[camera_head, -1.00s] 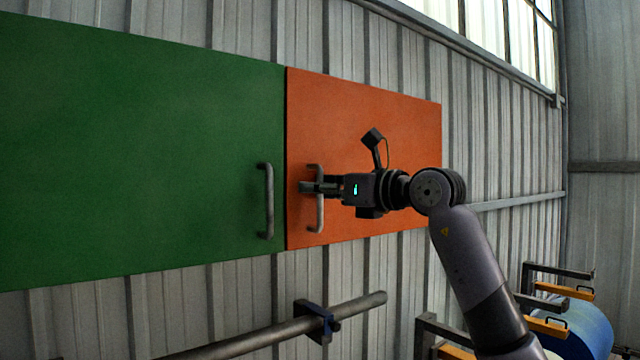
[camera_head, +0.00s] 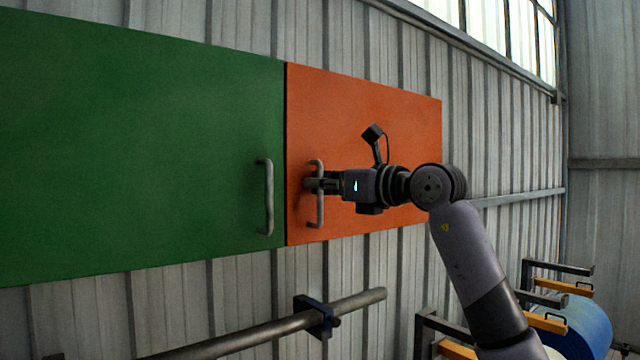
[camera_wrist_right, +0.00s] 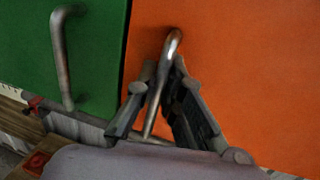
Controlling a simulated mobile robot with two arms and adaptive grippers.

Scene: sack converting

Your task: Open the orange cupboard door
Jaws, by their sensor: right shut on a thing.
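The orange cupboard door (camera_head: 400,125) is at the centre of the head view, flush beside the green door, and looks closed. Its grey bar handle (camera_head: 319,215) stands upright near the door's left edge. My right gripper (camera_head: 312,184) is shut on the middle of this handle. In the right wrist view the handle (camera_wrist_right: 170,50) passes between the two fingers of my right gripper (camera_wrist_right: 162,85), and its upper end shows above them. The orange door (camera_wrist_right: 250,60) fills the right of that view. My left gripper is in neither view.
The green door (camera_head: 130,150) with its own bar handle (camera_head: 267,200) is just left of the orange one. A grey pipe (camera_head: 270,330) in a blue clamp runs below. A blue drum (camera_head: 580,325) and a rack with orange bars stand at lower right.

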